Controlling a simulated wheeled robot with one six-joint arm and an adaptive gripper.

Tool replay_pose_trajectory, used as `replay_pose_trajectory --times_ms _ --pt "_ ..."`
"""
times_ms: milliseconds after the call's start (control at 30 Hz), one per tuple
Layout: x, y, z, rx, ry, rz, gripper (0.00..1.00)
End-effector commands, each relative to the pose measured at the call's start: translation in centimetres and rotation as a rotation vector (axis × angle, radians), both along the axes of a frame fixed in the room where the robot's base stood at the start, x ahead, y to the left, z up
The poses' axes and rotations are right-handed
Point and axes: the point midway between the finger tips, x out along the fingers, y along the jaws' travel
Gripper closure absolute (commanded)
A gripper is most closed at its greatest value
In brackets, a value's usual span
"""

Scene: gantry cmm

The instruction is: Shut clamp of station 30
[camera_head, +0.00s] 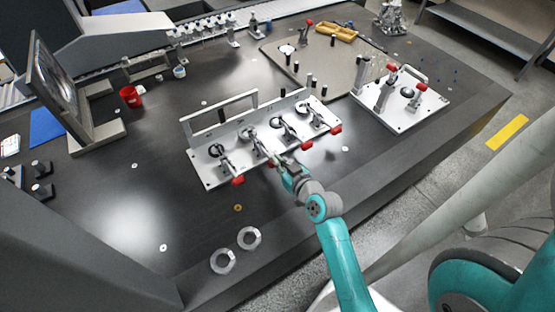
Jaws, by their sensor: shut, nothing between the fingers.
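A white fixture plate (207,170) on the dark table carries a row of several toggle clamps with red-tipped handles. One clamp's red handle (237,180) is at the left end, and others show at the right (306,145) and at the right end (335,129). No station number is readable, so I cannot tell which clamp is station 30. My gripper (276,161) is shut and empty at the front of the second clamp from the left (249,135). It partly hides that clamp's handle, and I cannot tell whether they touch.
A second white plate (402,122) with red-handled clamps stands to the right. Two metal rings (236,250) lie near the table's front edge. A red cup (130,97) and a tilted framed panel (55,85) stand at the left. The table between cup and rings is mostly clear.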

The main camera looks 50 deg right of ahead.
Motion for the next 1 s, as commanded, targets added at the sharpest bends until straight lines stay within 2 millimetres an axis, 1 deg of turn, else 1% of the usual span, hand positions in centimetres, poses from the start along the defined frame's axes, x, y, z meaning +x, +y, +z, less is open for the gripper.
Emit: replay_pose_trajectory --times_ms 33,233,667,767,867,1000 --pt "-0.8 0.3 -2.5 0.018 0.048 0.003 1.00" --pt "-0.9 0.3 -2.7 0.017 0.049 0.001 1.00" --pt "-1.0 0.4 -2.6 0.017 0.048 0.001 1.00" --pt "-1.7 0.5 -2.4 0.017 0.048 0.000 1.00" --pt "-2.8 0.8 -1.8 0.015 0.042 -0.001 1.00" --pt "-5.0 1.4 -0.5 0.010 0.028 -0.004 1.00"
